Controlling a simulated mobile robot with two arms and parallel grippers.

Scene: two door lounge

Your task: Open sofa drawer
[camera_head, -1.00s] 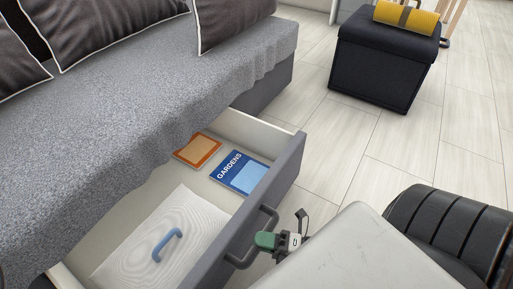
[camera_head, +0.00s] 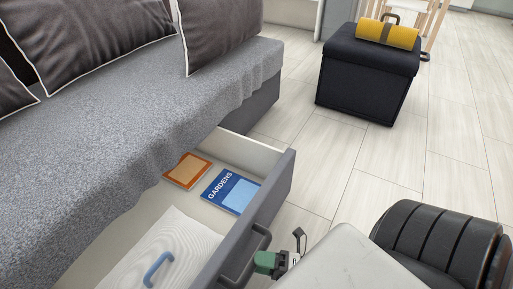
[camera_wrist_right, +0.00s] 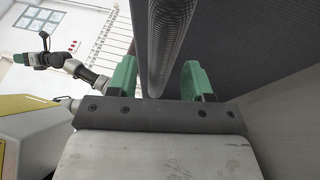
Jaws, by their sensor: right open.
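The grey sofa (camera_head: 190,100) has its drawer pulled out, and the drawer's grey front (camera_head: 270,195) stands well away from the sofa base. A dark bar handle (camera_head: 232,273) is on that front. My right gripper (camera_head: 268,262) is at the handle's right side. In the right wrist view, its two green fingers (camera_wrist_right: 160,80) are apart, with a dark rounded bar (camera_wrist_right: 168,45) between them. Contact with the bar cannot be told. My left arm's gripper (camera_wrist_right: 36,58) shows small in the right wrist view; its jaw opening is unclear.
Inside the drawer lie an orange-edged booklet (camera_head: 187,170), a blue "GARDENS" book (camera_head: 231,192) and a pale wood-grain panel (camera_head: 185,240) with a blue handle (camera_head: 157,268). A black box (camera_head: 368,80) with a yellow roll (camera_head: 388,33) stands behind. Floor between is clear.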

